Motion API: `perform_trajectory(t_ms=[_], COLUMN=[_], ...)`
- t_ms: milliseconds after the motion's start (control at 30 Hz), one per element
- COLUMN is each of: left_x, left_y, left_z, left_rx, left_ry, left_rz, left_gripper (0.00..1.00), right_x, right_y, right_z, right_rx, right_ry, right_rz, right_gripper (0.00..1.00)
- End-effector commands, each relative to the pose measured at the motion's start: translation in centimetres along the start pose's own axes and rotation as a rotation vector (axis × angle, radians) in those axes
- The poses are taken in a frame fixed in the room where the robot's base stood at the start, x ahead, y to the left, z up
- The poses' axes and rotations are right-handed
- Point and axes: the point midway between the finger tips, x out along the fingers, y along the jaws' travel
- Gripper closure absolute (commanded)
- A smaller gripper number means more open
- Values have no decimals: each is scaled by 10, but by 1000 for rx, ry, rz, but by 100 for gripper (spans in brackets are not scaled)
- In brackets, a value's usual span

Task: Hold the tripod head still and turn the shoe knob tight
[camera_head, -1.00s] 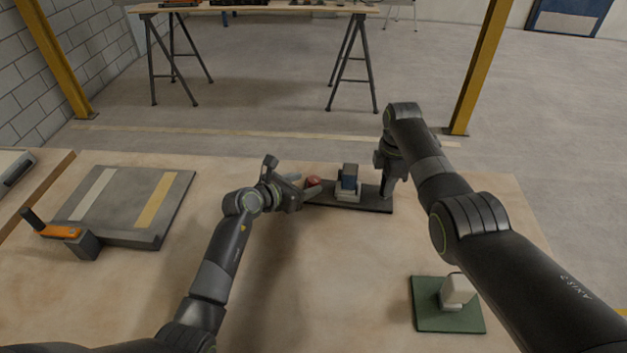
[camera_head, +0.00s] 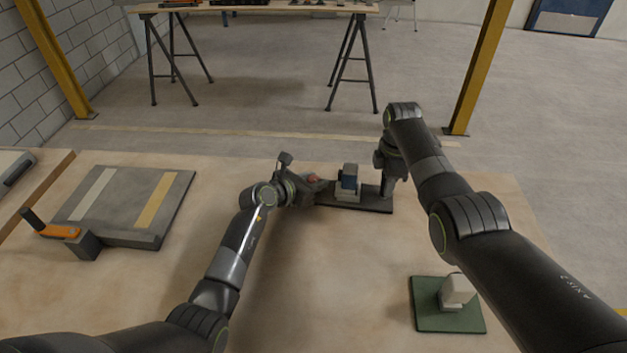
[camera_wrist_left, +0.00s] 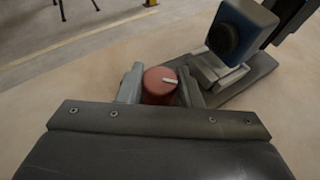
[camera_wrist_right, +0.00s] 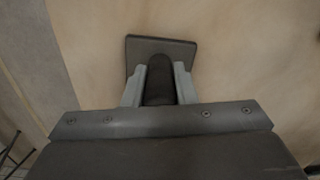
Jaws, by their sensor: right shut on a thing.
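The tripod head is a dark flat base (camera_head: 362,205) on the table. A light mount (camera_head: 347,192) on it carries a blue-grey block with a dark round face (camera_wrist_left: 232,35). The shoe knob (camera_wrist_left: 160,86) is a red cylinder with a white mark on top, at the base's left end. My left gripper (camera_head: 312,188) has its fingers on either side of the knob, apparently with small gaps. My right gripper (camera_head: 387,190) is shut on a dark upright handle (camera_wrist_right: 159,80) at the base's right end. The handle's lower part is hidden between the fingers.
A green pad (camera_head: 426,320) with a light block (camera_head: 458,289) lies at front right, near my right arm. A grey board (camera_head: 120,205) with an orange-handled tool (camera_head: 58,231) lies at left. The table between my arms is clear.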

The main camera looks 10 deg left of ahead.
Motion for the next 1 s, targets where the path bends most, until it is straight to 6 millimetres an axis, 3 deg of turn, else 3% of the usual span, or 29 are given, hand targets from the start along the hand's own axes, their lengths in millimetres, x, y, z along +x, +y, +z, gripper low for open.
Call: perform_trajectory(t_ms=[33,133,733,1000], left_x=[0,0,0,0], left_y=[0,0,1,1], left_z=[0,0,0,-1], left_rx=[0,0,98,109], left_ry=[0,0,4,2], left_rz=[0,0,-235,-260], left_gripper=[79,91,91,91], right_x=[0,0,-1,-1], right_y=[0,0,0,0], right_z=[0,0,0,0], right_rx=[-1,-1,-2,-2], right_ry=[0,0,0,0], right_rz=[1,1,1,0], right_gripper=[100,100,100,100])
